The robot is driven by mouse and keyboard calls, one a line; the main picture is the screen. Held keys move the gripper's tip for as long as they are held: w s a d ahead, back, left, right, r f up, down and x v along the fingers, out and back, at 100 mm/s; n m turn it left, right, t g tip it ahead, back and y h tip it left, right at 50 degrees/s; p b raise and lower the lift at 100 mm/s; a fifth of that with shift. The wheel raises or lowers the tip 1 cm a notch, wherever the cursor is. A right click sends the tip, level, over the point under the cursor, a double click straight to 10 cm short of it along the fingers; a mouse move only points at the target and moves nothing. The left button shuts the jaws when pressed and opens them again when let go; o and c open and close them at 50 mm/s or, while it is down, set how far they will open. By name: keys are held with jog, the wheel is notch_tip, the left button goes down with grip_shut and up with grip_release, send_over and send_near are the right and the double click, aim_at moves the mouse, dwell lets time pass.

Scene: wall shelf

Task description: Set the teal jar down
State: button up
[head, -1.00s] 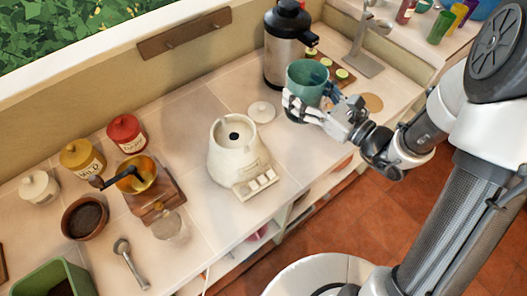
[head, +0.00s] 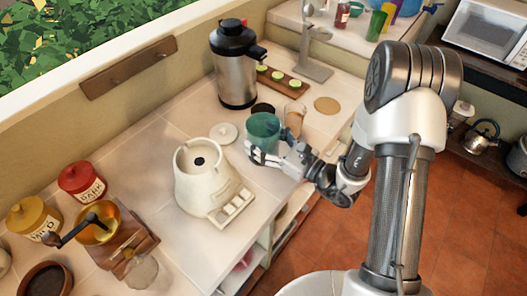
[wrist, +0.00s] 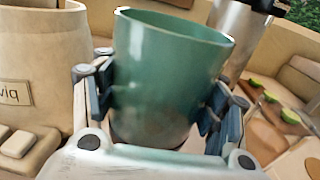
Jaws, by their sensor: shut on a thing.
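The teal jar (head: 263,131) is upright, open at the top, over the counter between the white grinder-like pot (head: 200,178) and the steel flask (head: 236,72). My gripper (head: 262,153) is shut on the jar, with fingers on both sides of its body. In the wrist view the jar (wrist: 168,75) fills the middle between the fingers (wrist: 160,105). Its base is mostly hidden by my gripper, so I cannot tell whether it touches the counter.
A pale round lid (head: 224,133) lies left of the jar. A cork mat (head: 327,104) lies at the right, and a board with green slices (head: 283,82) lies farther back.

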jog(key=shift+f+b, duration=0.75)
jog(key=shift+f, duration=1.35)
jog(key=shift+f, duration=0.15)
jog(key=o, duration=1.4)
